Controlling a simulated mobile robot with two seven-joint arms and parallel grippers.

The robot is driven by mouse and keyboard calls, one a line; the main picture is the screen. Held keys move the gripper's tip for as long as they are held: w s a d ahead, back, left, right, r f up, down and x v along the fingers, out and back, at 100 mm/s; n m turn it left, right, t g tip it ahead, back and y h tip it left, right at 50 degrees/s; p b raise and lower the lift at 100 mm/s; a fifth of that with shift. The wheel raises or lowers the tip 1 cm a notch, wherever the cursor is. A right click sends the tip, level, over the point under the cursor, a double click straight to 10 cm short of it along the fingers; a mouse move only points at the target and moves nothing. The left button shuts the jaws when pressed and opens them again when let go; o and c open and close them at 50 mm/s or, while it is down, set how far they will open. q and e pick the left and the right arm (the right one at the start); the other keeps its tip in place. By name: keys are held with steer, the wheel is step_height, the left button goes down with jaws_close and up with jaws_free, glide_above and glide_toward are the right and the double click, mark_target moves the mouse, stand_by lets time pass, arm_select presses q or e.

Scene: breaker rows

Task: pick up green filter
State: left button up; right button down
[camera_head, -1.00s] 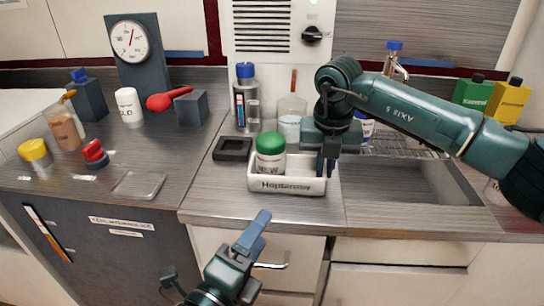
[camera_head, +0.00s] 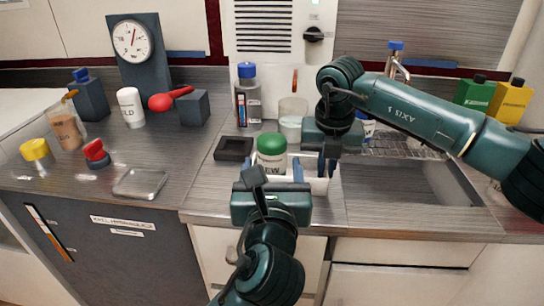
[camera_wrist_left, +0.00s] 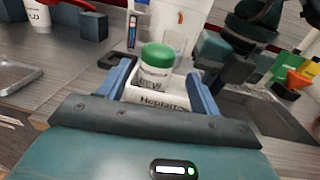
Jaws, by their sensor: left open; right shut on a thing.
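The green filter (camera_head: 271,155) is a white jar with a green lid, lettered "NEW", standing upright in a white tray (camera_head: 318,186). It also shows in the left wrist view (camera_wrist_left: 156,66), between and beyond my left fingers. My left gripper (camera_head: 272,172) is open and empty at the front of the tray, its blue fingers spread to either side of the filter; whether they touch it I cannot tell. My right gripper (camera_head: 328,168) is shut on the tray's right side.
A black square holder (camera_head: 233,148) lies left of the tray. A blue-capped bottle (camera_head: 247,97) and a clear beaker (camera_head: 291,118) stand behind. A sink (camera_head: 410,185) is to the right.

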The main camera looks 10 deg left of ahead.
mark_target(272, 151)
arm_select(q)
steer(key=w, duration=0.8)
steer(key=shift+a+f, duration=0.3)
steer(key=shift+a, duration=0.1)
steer(key=c, duration=0.9)
steer(key=shift+r, duration=0.1)
steer(key=shift+c, duration=0.2)
step_height(272, 151, up, 28)
arm_select(e)
steer(key=c, duration=1.5)
jaws_free()
